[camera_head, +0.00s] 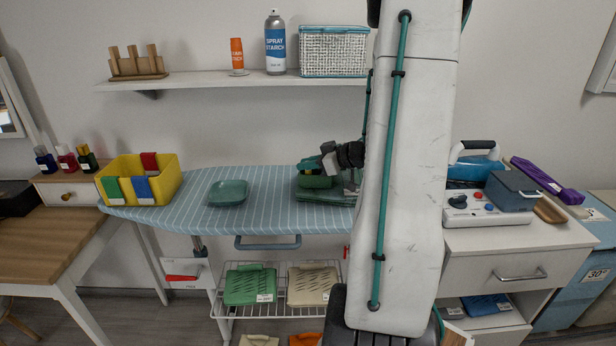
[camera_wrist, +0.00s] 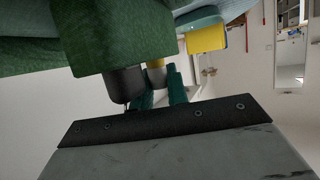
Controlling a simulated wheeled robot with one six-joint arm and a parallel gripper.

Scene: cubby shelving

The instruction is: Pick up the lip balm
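I cannot pick out the lip balm for certain. My gripper (camera_head: 325,165) is low over the right part of the striped ironing board (camera_head: 270,212), just above a stack of folded green cloth (camera_head: 322,197). In the wrist view, dark green cloth (camera_wrist: 110,35) fills the upper left, close to the gripper. A black rounded piece (camera_wrist: 124,84) and a small grey and yellow piece (camera_wrist: 155,75) show near the teal finger parts. I cannot tell whether the small piece is the lip balm or is held. The finger gap is partly hidden.
A yellow bin (camera_head: 112,186) with coloured cloths and a teal dish (camera_head: 229,192) stand left on the board. The shelf above (camera_head: 200,82) holds an orange tube (camera_head: 237,57), a spray starch can (camera_head: 275,45) and a basket (camera_head: 333,52). A cabinet (camera_head: 520,240) stands right.

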